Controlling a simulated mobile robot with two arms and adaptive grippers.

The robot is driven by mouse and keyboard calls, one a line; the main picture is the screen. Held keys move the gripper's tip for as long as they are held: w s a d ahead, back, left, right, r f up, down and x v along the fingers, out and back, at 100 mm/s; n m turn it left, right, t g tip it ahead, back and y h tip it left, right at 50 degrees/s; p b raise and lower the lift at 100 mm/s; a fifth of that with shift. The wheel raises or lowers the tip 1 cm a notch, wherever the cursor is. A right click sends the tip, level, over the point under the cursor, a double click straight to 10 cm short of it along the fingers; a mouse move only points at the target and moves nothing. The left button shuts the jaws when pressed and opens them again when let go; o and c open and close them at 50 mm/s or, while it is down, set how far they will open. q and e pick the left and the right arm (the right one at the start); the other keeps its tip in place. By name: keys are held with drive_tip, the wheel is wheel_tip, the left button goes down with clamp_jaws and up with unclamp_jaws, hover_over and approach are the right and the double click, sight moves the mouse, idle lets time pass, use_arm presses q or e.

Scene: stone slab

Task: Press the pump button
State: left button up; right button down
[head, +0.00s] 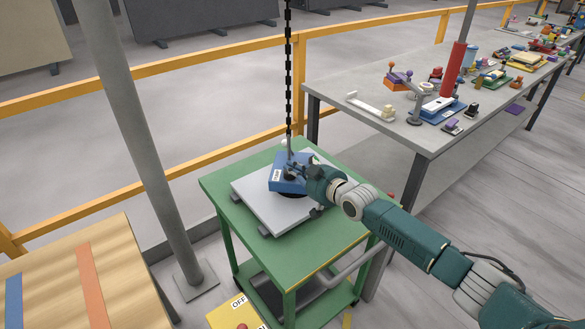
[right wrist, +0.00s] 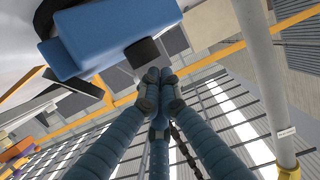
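A blue box (head: 283,186) with a white label sits on a grey slab (head: 262,205) on top of a green cart. It fills the upper left of the right wrist view (right wrist: 100,38), with a black block (right wrist: 142,52) sticking out of its side, which may be the pump button. My right gripper (head: 296,168) is at the blue box and partly covers it. In the right wrist view its fingertips (right wrist: 159,76) are together with nothing between them, close below the black block in the picture. I cannot tell whether they touch it. My left gripper is not in view.
A black chain (head: 288,80) hangs down to the blue box. A grey post (head: 140,150) stands left of the green cart (head: 260,238). A workbench (head: 420,135) with tools is at the right. A yellow OFF box (head: 228,312) is at the bottom.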

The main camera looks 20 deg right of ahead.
sight(293, 182)
wheel_tip(293, 182, down, 2)
drive_tip(key=shift+b, duration=1.15)
drive_tip(key=shift+r, duration=0.1)
drive_tip(key=shift+r+p, duration=0.35)
drive_tip(key=shift+p, duration=0.15)
wheel_tip(293, 182, up, 4)
drive_tip(key=p, duration=0.3)
drive_tip(key=shift+s, duration=0.15)
drive_tip(key=b+v, duration=0.1)
drive_tip(key=v, duration=0.8)
drive_tip(key=shift+s+d, duration=0.15)
drive_tip(key=shift+s, duration=0.2)
